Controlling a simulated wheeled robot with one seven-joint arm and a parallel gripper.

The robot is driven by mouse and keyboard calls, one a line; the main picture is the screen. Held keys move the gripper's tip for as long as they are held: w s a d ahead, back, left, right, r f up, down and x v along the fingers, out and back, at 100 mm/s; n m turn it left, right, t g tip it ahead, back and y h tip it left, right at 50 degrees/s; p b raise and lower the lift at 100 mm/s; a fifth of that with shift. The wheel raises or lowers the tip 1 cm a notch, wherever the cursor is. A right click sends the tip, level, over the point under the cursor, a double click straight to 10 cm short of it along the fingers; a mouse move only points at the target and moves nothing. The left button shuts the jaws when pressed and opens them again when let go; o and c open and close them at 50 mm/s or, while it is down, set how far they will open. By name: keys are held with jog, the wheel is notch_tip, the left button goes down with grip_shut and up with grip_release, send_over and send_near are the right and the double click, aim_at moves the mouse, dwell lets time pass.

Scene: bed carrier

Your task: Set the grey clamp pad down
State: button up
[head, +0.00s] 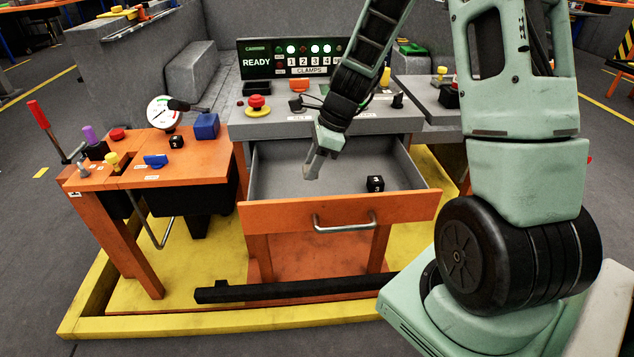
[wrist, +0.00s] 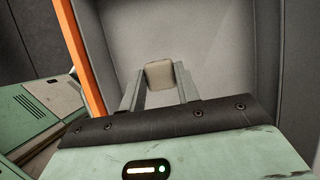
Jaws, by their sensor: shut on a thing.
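My gripper (head: 314,165) points down into the open grey drawer (head: 280,165), over its left-middle part. In the wrist view, my gripper (wrist: 160,88) is shut on the grey clamp pad (wrist: 160,74), a small pale block between the fingertips. The drawer's grey inside lies behind the pad. Whether the pad touches the drawer floor cannot be told. In the head view the pad is too small to make out apart from the fingertips.
The panel (head: 292,58) reads READY above the red button (head: 257,104). An orange side table (head: 145,165) stands left.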

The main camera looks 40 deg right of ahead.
aim_at(313, 193)
jog(key=shift+f+b, duration=0.55)
jog(key=shift+f, duration=2.05)
jog(key=shift+f, duration=0.2)
jog(key=o, duration=1)
jog(key=shift+o, duration=0.2)
jog(key=shift+r, duration=0.1)
